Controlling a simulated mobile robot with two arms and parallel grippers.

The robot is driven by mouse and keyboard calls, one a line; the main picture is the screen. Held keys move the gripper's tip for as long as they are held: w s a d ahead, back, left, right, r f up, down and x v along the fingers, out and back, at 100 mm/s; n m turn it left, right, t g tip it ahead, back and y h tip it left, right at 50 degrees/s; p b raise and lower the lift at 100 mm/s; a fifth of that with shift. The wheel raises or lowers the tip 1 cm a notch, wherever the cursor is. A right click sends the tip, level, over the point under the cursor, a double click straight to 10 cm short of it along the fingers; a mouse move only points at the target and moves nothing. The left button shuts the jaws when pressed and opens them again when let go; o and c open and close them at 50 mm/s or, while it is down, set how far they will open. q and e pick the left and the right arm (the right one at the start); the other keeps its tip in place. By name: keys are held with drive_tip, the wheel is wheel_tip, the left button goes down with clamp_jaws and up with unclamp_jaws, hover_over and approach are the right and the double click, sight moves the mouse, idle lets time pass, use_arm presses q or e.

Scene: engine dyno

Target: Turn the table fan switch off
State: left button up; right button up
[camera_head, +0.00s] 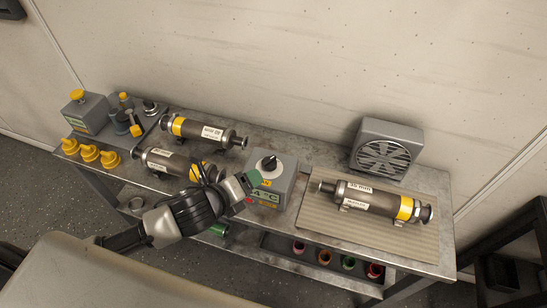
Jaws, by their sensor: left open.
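The table fan (384,150) is a grey box with a round dark grille, standing at the back right of the metal bench. I cannot make out a switch on the fan itself. A grey control box (284,180) with a black rotary knob (269,164) on top and a green temperature label stands left of the fan, mid-bench. My left gripper (250,190) is open and empty, close to the left front side of the control box and partly in front of it. I cannot tell whether it touches the box. My right gripper is not in view.
A cylinder with a yellow band (375,202) lies on a ribbed mat (320,222) at right. Two more cylinders (203,131) lie at left, beyond my left wrist. Coloured cups (349,262) sit on a lower shelf.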

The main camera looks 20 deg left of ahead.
sight(270, 159)
use_arm(q)
wheel_tip(270, 159, up, 4)
drive_tip(key=w+a+m+h, duration=0.1)
drive_tip(key=m+h, duration=0.2)
drive_tip(key=m, duration=1.1)
drive_tip(key=p+x, duration=0.1)
drive_tip(key=x, duration=0.9)
drive_tip(key=shift+w+d+f+p, duration=0.15)
drive_tip(key=shift+p, duration=0.25)
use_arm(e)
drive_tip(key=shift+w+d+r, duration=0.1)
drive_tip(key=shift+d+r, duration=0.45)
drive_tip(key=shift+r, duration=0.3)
use_arm(q)
drive_tip(key=c, duration=0.9)
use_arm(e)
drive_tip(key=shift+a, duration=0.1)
